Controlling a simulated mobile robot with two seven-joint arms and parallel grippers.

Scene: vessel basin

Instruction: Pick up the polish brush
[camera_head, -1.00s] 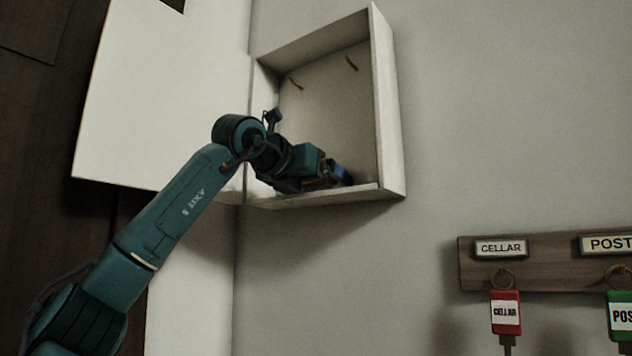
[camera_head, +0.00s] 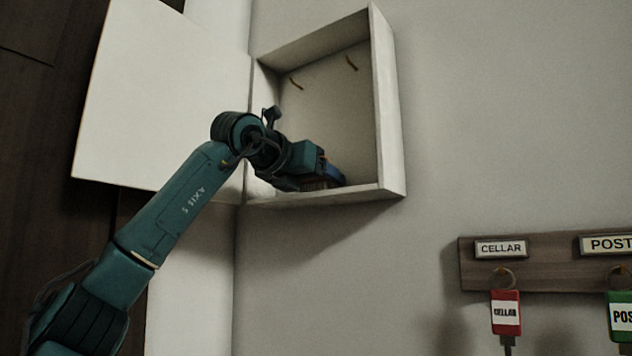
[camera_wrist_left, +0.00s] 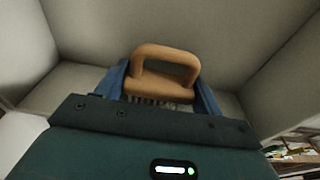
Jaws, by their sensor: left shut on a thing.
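The polish brush shows in the left wrist view as a tan, handled block (camera_wrist_left: 162,72) with bristles below, between the blue fingers of my left gripper (camera_wrist_left: 160,95). In the head view its brownish bristles (camera_head: 316,184) show low in the open white wall cabinet (camera_head: 391,120). My left gripper (camera_head: 330,175) reaches into the cabinet just above its floor and is shut on the brush. Whether the bristles touch the floor is hard to tell. My right gripper is not in view.
The cabinet door (camera_head: 150,100) stands open to the left. Two small hooks are on the cabinet's back wall, with nothing on them. A wooden key rack (camera_head: 545,262) with a red tag (camera_head: 506,313) and a green tag (camera_head: 620,318) hangs at lower right.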

